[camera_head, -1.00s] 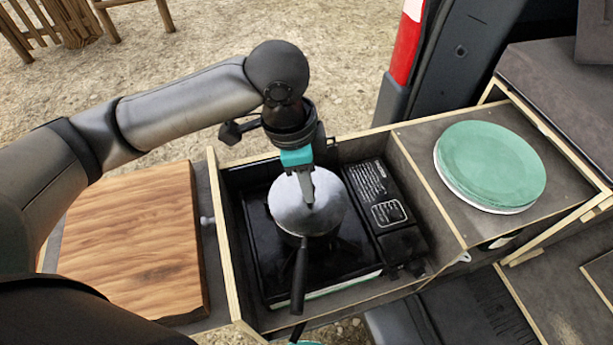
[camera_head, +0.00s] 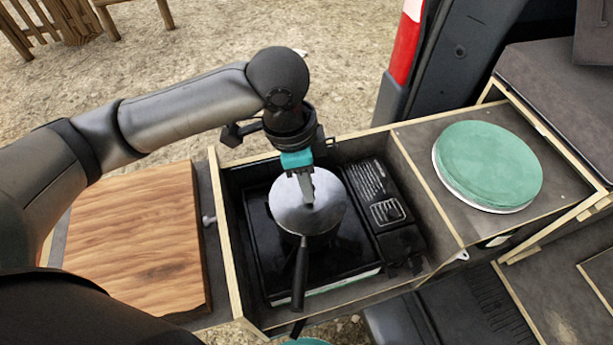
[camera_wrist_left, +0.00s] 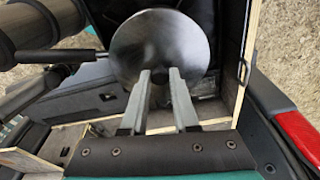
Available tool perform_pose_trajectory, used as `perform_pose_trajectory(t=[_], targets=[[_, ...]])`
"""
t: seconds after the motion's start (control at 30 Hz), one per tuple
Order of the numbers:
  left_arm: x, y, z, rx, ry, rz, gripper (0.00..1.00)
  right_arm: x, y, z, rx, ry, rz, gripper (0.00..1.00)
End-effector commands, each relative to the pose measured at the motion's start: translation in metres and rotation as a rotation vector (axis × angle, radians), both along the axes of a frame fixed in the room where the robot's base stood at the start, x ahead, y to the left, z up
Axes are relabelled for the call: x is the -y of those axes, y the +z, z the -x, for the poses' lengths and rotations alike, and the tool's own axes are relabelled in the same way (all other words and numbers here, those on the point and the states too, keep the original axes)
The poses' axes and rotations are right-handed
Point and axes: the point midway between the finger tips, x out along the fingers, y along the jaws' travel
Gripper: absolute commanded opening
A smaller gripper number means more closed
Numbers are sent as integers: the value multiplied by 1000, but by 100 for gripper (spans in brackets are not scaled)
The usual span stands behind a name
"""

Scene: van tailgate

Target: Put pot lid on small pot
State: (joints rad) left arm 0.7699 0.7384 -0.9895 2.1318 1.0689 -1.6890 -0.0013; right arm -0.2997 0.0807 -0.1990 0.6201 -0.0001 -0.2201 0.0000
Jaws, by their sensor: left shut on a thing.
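The pot lid (camera_head: 325,207) is a round grey metal disc in the head view, over the small pot on the stove. The small pot is almost wholly hidden under it; its dark handle (camera_head: 300,272) sticks out toward the bottom of the picture. My left gripper (camera_head: 308,203) is above the lid, shut on it near its middle. In the left wrist view the lid (camera_wrist_left: 160,40) fills the top middle, with the gripper's fingers (camera_wrist_left: 160,76) at its near part. I cannot tell whether the lid rests fully on the rim. My right gripper is not in view.
A black camping stove (camera_head: 374,259) sits in the wooden-edged drawer (camera_head: 229,237). A wooden cutting board (camera_head: 136,245) lies to the left. Green plates (camera_head: 488,163) are stacked on the right compartment's top. The van's red and white light stands behind.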

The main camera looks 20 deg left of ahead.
Motion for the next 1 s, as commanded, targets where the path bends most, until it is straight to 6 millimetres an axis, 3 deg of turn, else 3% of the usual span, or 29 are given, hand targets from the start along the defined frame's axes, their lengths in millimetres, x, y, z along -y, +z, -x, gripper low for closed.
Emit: perform_pose_trajectory(t=[1.0], targets=[[0, -1, 0, -2, 2, 0, 0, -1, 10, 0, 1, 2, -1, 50]])
